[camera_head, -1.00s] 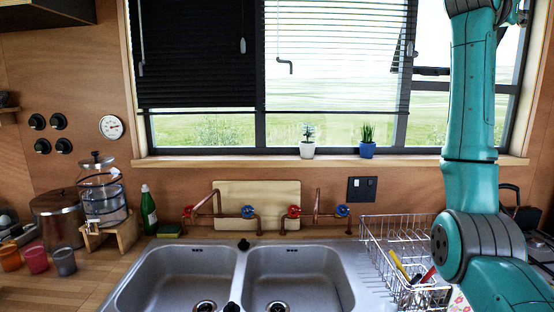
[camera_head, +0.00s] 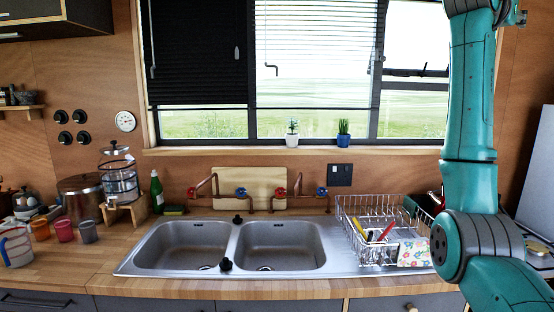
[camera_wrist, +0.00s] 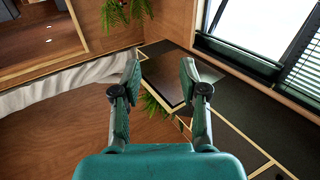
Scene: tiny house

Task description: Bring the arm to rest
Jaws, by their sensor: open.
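My teal arm stands at the right of the head view, folded upward in front of the counter. My gripper (camera_wrist: 160,88) shows in the wrist view with its two fingers spread apart. Nothing is between the fingers. Behind them are a wooden wall, a dark panel (camera_wrist: 165,75) with a light wooden edge, and hanging green plants (camera_wrist: 125,12). In the head view the gripper's fingers cannot be made out; the upper end of the arm runs to the top edge of the picture.
A double sink (camera_head: 235,245) is set in the wooden counter (camera_head: 70,262). A wire dish rack (camera_head: 350,212) stands right of it, partly behind my arm. Cups, a pot (camera_head: 80,195) and a glass dispenser (camera_head: 120,182) stand at the left. Small plants line the window sill.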

